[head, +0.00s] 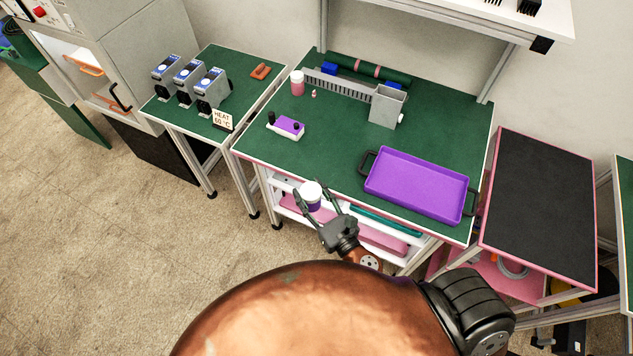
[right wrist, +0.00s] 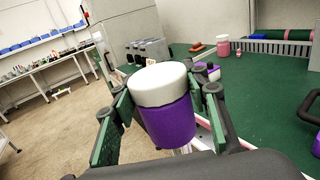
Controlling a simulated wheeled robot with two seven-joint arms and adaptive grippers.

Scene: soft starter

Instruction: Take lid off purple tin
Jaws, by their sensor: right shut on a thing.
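The purple tin (right wrist: 168,124) with its white lid (right wrist: 158,85) on top is between the green fingers of my right gripper (right wrist: 160,125) in the right wrist view. The lid sits on the tin, which leans slightly in that view. In the head view my right gripper (head: 318,206) is shut on the tin, whose white lid (head: 311,189) faces up. It holds the tin in front of the green table's near edge, above the lower shelf. My left gripper does not show.
The green table (head: 330,150) bears a purple tray (head: 415,185) with dark handles, a grey bin (head: 386,106), a white-and-purple device (head: 287,127) and a pink jar with a white lid (head: 297,83). The table's middle is clear. A black-topped table (head: 545,205) stands at right.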

